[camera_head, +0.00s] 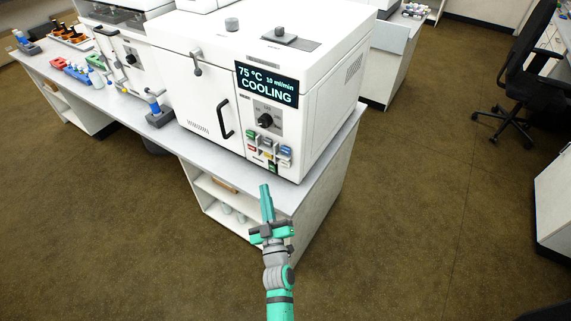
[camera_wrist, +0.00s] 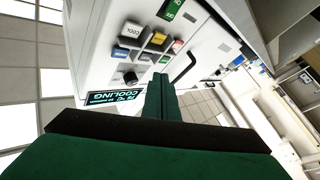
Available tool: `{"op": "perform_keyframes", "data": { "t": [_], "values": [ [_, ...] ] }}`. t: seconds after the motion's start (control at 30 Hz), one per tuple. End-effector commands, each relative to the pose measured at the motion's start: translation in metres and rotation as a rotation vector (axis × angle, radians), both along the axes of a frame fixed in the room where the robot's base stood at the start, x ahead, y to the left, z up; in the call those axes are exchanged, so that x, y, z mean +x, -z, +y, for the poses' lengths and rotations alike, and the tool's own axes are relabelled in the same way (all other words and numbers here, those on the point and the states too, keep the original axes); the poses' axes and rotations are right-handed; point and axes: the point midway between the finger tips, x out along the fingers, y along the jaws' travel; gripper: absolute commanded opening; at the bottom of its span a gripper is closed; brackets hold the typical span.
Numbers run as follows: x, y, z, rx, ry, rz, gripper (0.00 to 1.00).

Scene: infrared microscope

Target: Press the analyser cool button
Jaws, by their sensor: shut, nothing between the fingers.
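The analyser (camera_head: 205,85) is a large white box on the bench. Its display (camera_head: 267,85) reads 75 °C, 10 ml/min and COOLING; it shows upside down in the wrist view (camera_wrist: 112,97). Coloured buttons sit below a black knob (camera_head: 265,120). The button marked COOL (camera_wrist: 133,29) is pale and lies beside a yellow button (camera_wrist: 158,40) and near a blue one (camera_wrist: 121,53). In the head view it is too small to read. My gripper (camera_head: 265,187) is shut and empty, in front of and below the panel. Its fingertips (camera_wrist: 160,78) appear apart from the buttons.
A black door handle (camera_head: 225,119) is left of the panel. The bench edge (camera_head: 290,197) and open shelves (camera_head: 225,200) are near my arm. A blue-topped item (camera_head: 157,112) stands left of the analyser. A black chair (camera_head: 515,80) is far right; the floor between is clear.

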Motion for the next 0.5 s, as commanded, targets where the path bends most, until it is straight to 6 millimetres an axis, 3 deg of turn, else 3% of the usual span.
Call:
{"op": "perform_keyframes", "data": {
  "t": [0.5],
  "values": [
    [0.0070, -0.0011, -0.0043, -0.004, 0.001, -0.003, 0.00]
  ]
}}
